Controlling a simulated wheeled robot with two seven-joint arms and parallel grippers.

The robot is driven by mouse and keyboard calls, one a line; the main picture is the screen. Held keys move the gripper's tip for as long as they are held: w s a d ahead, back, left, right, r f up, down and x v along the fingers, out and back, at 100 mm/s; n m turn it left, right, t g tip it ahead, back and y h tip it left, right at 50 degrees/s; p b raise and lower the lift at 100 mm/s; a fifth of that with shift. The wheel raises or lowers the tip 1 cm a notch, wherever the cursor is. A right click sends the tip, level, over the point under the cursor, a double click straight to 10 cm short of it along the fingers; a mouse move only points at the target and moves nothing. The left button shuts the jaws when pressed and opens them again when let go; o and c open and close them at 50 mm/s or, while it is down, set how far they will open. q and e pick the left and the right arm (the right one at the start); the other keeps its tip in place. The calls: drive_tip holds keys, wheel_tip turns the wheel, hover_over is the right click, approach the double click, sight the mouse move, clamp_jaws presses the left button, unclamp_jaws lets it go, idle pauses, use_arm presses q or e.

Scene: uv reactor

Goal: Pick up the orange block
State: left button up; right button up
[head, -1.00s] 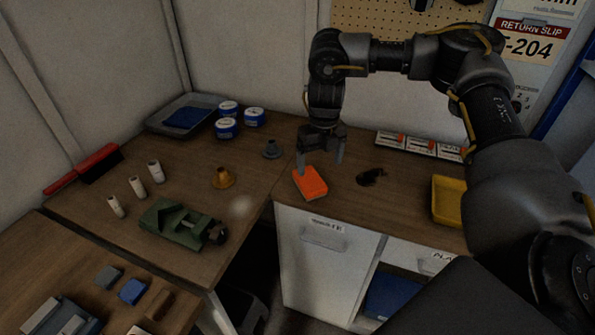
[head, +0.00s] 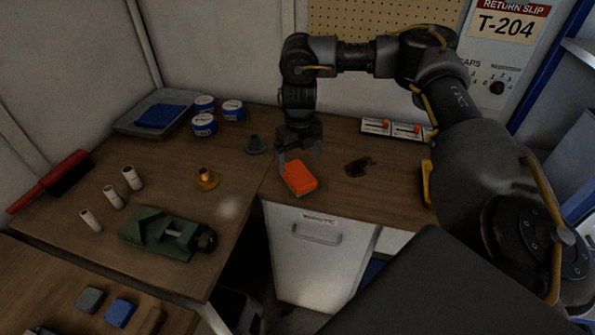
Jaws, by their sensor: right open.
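The orange block (head: 300,179) lies on the wooden bench top near the front edge, just right of the corner where the benches join. My right gripper (head: 299,160) points down at the block's far side, with its fingers spread apart. The left finger is close to the block's left end; I cannot tell whether it touches. The right finger stands beyond the block's far right side. Nothing is held between the fingers. My left gripper is not in view.
A dark small object (head: 359,167) lies right of the block. A green vise (head: 165,234) sits at the left bench's front. A yellow tray (head: 427,184) is partly hidden by my arm.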

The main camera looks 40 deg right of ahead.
sight(298, 173)
drive_tip(key=shift+f, duration=0.2)
drive_tip(key=shift+w+a+f, duration=0.1)
drive_tip(key=shift+a+f, duration=0.05)
drive_tip(key=shift+f, duration=2.2)
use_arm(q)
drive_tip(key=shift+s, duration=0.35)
use_arm(e)
drive_tip(key=shift+c, duration=0.2)
drive_tip(key=c, duration=1.2)
drive_tip(key=shift+o, duration=0.2)
drive_tip(key=shift+r, duration=0.1)
